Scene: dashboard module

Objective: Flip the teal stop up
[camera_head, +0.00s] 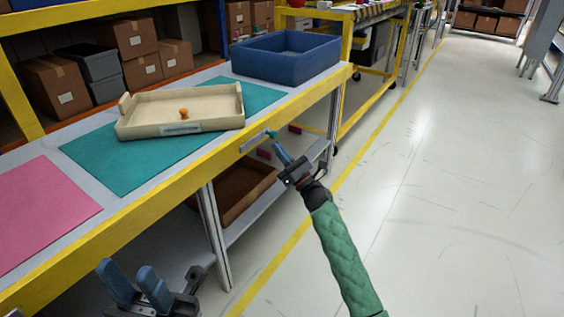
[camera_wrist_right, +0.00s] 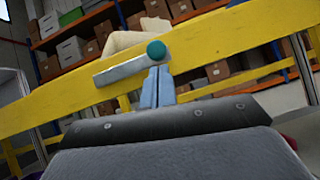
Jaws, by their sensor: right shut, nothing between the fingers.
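The teal stop is a round teal knob (camera_head: 271,133) at the right end of a grey metal bar (camera_head: 254,143) on the yellow front edge of the bench. In the right wrist view the teal knob (camera_wrist_right: 156,50) is near the centre, with the grey bar (camera_wrist_right: 122,70) running left and slightly down from it. My right gripper (camera_head: 276,141) is shut and empty, its blue fingertips right at the knob. In the wrist view they are just below it; contact is unclear. My left gripper (camera_head: 136,278) is open and empty, low in front of the bench.
A cream tray (camera_head: 215,108) with an orange knob (camera_head: 184,113) sits on a teal mat (camera_head: 105,168). A blue bin (camera_head: 286,60) stands at the far end, and a pink mat (camera_head: 42,212) lies at the near left. Clear floor (camera_head: 450,160) lies to the right.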

